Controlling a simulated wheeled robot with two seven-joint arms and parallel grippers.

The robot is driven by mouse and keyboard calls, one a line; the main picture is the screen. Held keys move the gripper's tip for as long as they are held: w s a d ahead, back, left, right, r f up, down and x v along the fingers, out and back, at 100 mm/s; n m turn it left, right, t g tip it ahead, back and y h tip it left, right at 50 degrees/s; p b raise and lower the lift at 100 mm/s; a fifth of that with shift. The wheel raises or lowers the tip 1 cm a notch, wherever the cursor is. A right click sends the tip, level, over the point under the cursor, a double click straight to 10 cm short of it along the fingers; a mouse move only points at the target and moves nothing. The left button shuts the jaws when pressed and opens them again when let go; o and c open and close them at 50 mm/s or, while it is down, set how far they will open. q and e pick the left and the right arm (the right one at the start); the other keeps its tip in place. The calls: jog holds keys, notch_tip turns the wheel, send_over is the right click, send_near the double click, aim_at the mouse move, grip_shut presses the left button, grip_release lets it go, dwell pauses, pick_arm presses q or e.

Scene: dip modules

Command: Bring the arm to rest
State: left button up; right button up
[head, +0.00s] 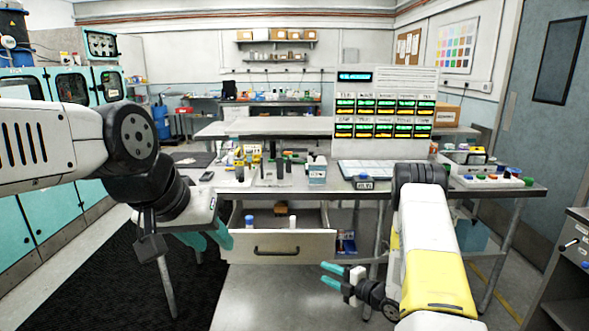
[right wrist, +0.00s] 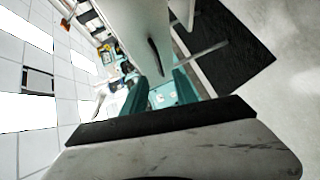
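My left gripper (head: 208,238) hangs at the left front of the workbench (head: 384,204), beside the open drawer (head: 280,247). Its teal fingers are spread apart and I see nothing between them. My right gripper (head: 326,274) is low in front of the bench, to the right of the drawer front and above the floor. Its two teal fingers point left with a gap between them. In the right wrist view the fingers of the right gripper (right wrist: 160,88) also stand apart, with nothing held between them.
The drawer holds a white bottle (head: 293,222) and other small items. The bench top carries a panel of green and yellow displays (head: 385,112), a grey tray (head: 380,168) and a module with coloured knobs (head: 490,178). A black mat (head: 100,270) covers the floor at left.

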jog(key=w+d+r+m+h, duration=0.3)
jog(key=w+r, duration=0.1)
jog(key=r, duration=0.3)
jog(key=s+d+r+m+h, duration=0.25)
jog(key=r+m, duration=0.25)
jog(key=r, duration=0.5)
jog(key=s+d+r+m+h, duration=0.1)
jog(key=d+r+m+h, duration=0.3)
jog(key=r, duration=0.5)
jog(key=s+a+r+m+g, duration=0.1)
jog(key=s+a+r+m, duration=0.1)
jog(key=s, duration=0.8)
jog(key=s+a+r+m+g, duration=0.2)
jog(key=s+r+m, duration=0.2)
jog(key=s, duration=0.7)
jog(key=s+a+r+m+g, duration=0.2)
jog(key=s+m, duration=0.4)
jog(key=s, duration=0.4)
jog(key=shift+s+a+r+y, duration=0.25)
jog(key=shift+s+r+y, duration=0.15)
jog(key=shift+r, duration=0.35)
